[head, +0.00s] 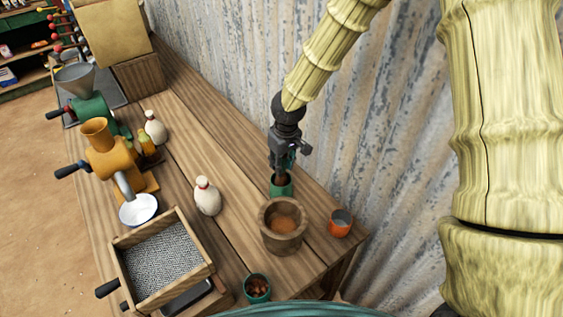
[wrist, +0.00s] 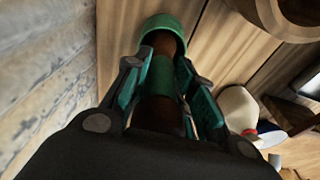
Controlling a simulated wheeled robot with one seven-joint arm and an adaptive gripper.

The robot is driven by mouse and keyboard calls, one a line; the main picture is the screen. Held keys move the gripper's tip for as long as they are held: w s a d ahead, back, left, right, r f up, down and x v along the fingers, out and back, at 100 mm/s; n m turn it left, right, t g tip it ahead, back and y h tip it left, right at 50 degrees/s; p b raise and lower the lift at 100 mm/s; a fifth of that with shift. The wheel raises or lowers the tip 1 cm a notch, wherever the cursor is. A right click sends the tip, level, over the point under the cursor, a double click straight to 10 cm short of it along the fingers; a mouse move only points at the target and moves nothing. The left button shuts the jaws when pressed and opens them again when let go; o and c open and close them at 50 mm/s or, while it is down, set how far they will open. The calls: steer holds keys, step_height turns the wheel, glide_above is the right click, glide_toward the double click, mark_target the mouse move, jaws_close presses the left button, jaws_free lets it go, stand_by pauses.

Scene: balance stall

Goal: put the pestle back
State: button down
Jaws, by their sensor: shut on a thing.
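My gripper (head: 282,162) is shut on the pestle (head: 281,179), a dark brown rod, and points down near the wall. In the wrist view the pestle (wrist: 162,43) runs between the two teal-padded fingers and has a green band. Its far end meets a green cup-like holder (head: 281,190), also at the top of the wrist view (wrist: 160,24). The pestle's end is hidden at the holder's mouth, so I cannot tell how deep it sits. The wooden mortar (head: 283,245) stands just in front of the holder, with brown powder inside.
An orange cup (head: 341,222) stands right of the mortar, and a green cup with brown pieces (head: 257,287) near the front edge. A white bottle (head: 207,196), a sieve box (head: 163,260) and mills stand left. The corrugated wall (head: 385,130) is close behind my gripper.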

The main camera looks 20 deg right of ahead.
steer(key=shift+f, duration=0.15)
steer(key=c, duration=1.2)
jaws_free()
steer(key=shift+s+d+r+b, duration=0.1)
steer(key=shift+s+r+b, duration=0.2)
steer(key=shift+r, duration=1.75)
steer(key=shift+s+d+r+b, duration=0.15)
steer(key=shift+r+b, duration=0.2)
steer(key=shift+r, duration=1.7)
steer(key=shift+s+d+r+b, duration=0.1)
steer(key=shift+s+r+b, duration=0.2)
steer(key=shift+r, duration=1.75)
